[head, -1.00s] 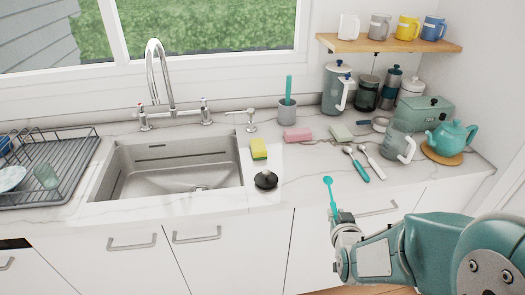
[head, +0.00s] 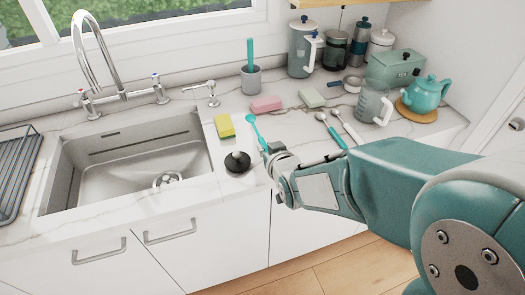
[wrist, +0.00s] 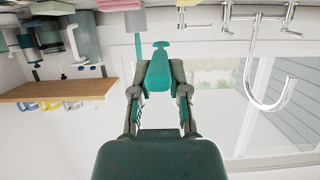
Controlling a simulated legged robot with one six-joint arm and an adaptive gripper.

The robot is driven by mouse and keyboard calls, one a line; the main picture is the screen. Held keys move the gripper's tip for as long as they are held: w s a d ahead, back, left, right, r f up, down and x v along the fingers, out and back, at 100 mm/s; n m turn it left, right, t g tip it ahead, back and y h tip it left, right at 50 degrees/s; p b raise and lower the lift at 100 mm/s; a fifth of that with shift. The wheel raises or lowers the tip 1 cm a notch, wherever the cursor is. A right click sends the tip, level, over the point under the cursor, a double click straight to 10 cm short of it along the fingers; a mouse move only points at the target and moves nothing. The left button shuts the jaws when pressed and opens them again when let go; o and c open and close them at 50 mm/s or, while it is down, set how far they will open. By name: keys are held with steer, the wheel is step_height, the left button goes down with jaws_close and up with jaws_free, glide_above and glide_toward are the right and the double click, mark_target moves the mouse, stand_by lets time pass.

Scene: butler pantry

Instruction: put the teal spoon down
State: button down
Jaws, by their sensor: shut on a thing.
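The teal spoon (head: 254,127) juts up and away from my gripper (head: 271,150) in the head view, beside the yellow-green sponge (head: 225,126). My gripper is shut on it near the counter's front part; any gap between spoon and counter (head: 285,130) is hard to judge. In the wrist view a teal piece of the spoon (wrist: 160,68) shows between the fingers of my gripper (wrist: 159,88). The gripped part is mostly hidden in the head view.
A black round stopper (head: 237,162) lies just left of my gripper, near the sink (head: 125,165). A teal-handled utensil (head: 332,132) and a white-handled one (head: 348,127) lie to the right. A pink block (head: 266,104) and a pale green block (head: 311,97) lie behind.

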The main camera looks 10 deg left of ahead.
steer(key=w+f, duration=0.2)
steer(key=w+a+f, duration=0.1)
steer(key=w+f, duration=0.1)
steer(key=w+a+f, duration=0.1)
steer(key=w+f, duration=0.1)
steer(key=shift+w+f, duration=0.1)
steer(key=shift+w, duration=0.1)
steer(key=shift+w+a+f, duration=0.1)
steer(key=shift+w+f, duration=0.25)
steer(key=shift+f, duration=0.1)
steer(key=shift+a+f, duration=0.1)
steer(key=shift+f, duration=1.45)
steer(key=c, duration=0.6)
jaws_free()
steer(key=v, duration=1.2)
